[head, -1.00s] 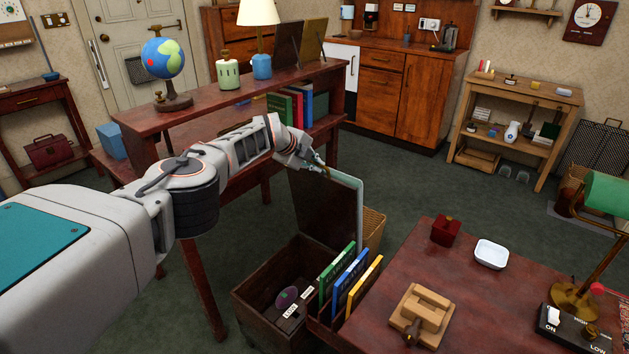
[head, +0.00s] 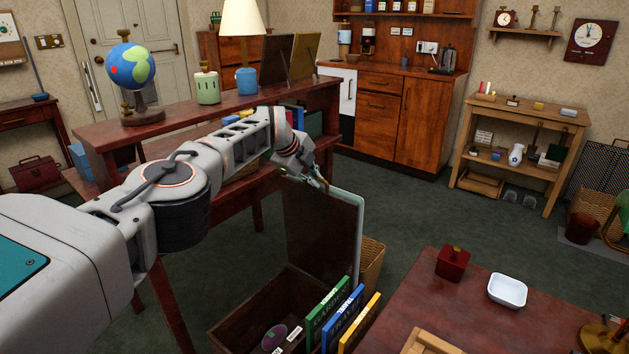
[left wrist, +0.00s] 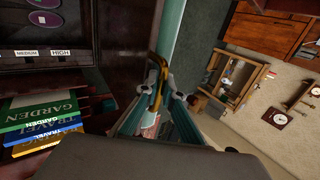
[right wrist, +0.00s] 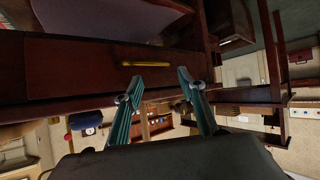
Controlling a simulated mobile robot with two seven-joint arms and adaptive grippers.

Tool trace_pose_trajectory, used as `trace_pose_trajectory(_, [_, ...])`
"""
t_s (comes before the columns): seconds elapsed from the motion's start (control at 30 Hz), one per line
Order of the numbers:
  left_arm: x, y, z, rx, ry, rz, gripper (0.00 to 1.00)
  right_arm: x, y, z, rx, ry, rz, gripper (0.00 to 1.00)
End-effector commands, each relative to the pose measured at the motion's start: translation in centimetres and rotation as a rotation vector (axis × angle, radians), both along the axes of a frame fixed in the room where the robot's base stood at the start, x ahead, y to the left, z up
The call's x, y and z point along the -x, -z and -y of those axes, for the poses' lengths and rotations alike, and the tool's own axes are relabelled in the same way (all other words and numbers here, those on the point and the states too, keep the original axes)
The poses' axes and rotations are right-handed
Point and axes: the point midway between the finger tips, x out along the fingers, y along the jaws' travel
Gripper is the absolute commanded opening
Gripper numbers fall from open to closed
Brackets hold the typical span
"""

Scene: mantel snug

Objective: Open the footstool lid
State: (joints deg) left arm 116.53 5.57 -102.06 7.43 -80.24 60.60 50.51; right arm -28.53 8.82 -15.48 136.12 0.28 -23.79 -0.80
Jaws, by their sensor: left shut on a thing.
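The footstool (head: 250,318) is a dark wooden box with its interior showing. Its lid (head: 322,232) stands upright at the back edge, with a dark inner face and a pale teal cushion edge. My left gripper (head: 316,181) is at the lid's top edge. In the left wrist view, my left gripper (left wrist: 157,98) is shut on the lid's brass handle (left wrist: 158,75). My right gripper (right wrist: 155,88) shows only in the right wrist view, with its fingers apart and nothing between them, near a drawer front with a brass handle (right wrist: 145,63).
Green, blue and yellow books (head: 343,318) stand beside the footstool's opening. A red-brown table (head: 470,305) at the right holds a red box (head: 453,262) and a white dish (head: 507,291). A wicker basket (head: 370,265) stands behind the lid. Green carpet beyond is clear.

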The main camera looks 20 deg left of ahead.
Motion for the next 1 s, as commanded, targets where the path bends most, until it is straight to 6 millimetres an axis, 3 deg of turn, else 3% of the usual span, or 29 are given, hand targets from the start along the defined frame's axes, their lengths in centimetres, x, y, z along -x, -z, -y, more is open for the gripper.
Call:
trace_pose_trajectory(0.13, [-0.1, -0.8, 0.3, 0.005, 0.003, 0.008, 0.0, -0.1, -0.2, 0.0, 0.0, 0.0, 0.004, 0.4])
trace_pose_trajectory(0.2, [-0.1, -0.8, 0.3, 0.005, 0.003, 0.008, 0.14, -0.1, -0.2, 0.0, 0.0, 0.0, 0.004, 0.4])
trace_pose_trajectory(0.7, [0.0, -0.3, 0.1, 0.002, 0.001, 0.004, 0.14, 0.1, 0.1, 0.1, 0.0, 0.003, -0.002, 0.4])
trace_pose_trajectory(0.87, [0.2, -0.9, 0.0, 0.007, 0.004, 0.022, 0.14, -0.7, -1.5, 0.1, 0.0, 0.002, 0.028, 0.4])
trace_pose_trajectory(1.0, [0.6, -1.6, -0.1, 0.018, 0.007, 0.049, 0.14, -1.9, -4.0, 0.0, 0.0, 0.002, 0.074, 0.4])
